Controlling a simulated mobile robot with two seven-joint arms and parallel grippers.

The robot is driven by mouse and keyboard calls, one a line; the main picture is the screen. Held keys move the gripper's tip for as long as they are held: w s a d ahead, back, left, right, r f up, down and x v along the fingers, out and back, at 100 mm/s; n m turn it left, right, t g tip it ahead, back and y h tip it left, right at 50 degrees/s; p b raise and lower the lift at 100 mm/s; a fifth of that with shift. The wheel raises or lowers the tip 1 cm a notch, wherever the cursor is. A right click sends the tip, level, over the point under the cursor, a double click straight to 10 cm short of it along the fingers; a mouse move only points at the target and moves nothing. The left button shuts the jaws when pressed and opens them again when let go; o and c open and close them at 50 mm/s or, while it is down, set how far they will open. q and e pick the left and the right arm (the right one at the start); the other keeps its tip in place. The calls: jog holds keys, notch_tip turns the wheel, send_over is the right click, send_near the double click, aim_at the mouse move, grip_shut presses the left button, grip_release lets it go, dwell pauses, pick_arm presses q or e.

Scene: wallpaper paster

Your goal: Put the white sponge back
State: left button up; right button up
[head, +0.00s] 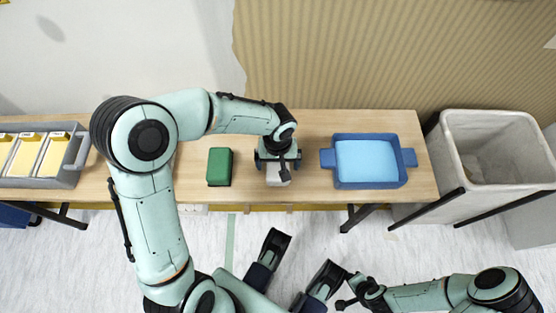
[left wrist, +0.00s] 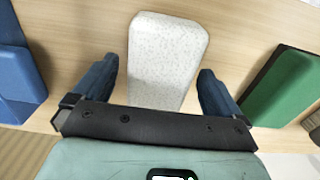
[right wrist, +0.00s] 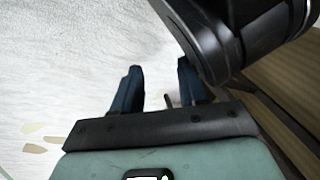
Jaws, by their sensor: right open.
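The white sponge (head: 278,178) lies on the wooden table, partly hidden under my left gripper (head: 278,164) in the head view. In the left wrist view the white sponge (left wrist: 165,60) is a speckled block between the two blue fingers of my left gripper (left wrist: 157,68). These fingers are open, with a gap showing on each side of the sponge. My right gripper (right wrist: 160,75) is open and empty in the right wrist view, over the pale floor and away from the table.
A green block (head: 219,167) lies left of the sponge. A blue tray (head: 408,158) with light-blue contents stands to its right. A grey caddy (head: 68,178) with yellow-topped compartments is at the far left. A grey bin (head: 490,195) stands beyond the table's right end. Bare table (head: 312,150) separates sponge and tray.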

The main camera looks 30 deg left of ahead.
pick_arm(q)
jog(key=shift+f, duration=0.2)
jog(key=r, duration=0.2)
jog(key=r+p, duration=0.1)
jog(key=r, duration=0.1)
jog(key=w+r+p, duration=0.1)
jog(key=r, duration=0.2)
jog(key=shift+w+a, duration=0.1)
jog(key=shift+a, duration=0.15)
notch_tip(320, 180, up, 7)
jog(key=p, duration=0.2)
jog(key=shift+f, duration=0.2)
pick_arm(e)
notch_tip(320, 180, up, 6)
jog(key=a, duration=0.2)
jog(key=shift+w+a, duration=0.25)
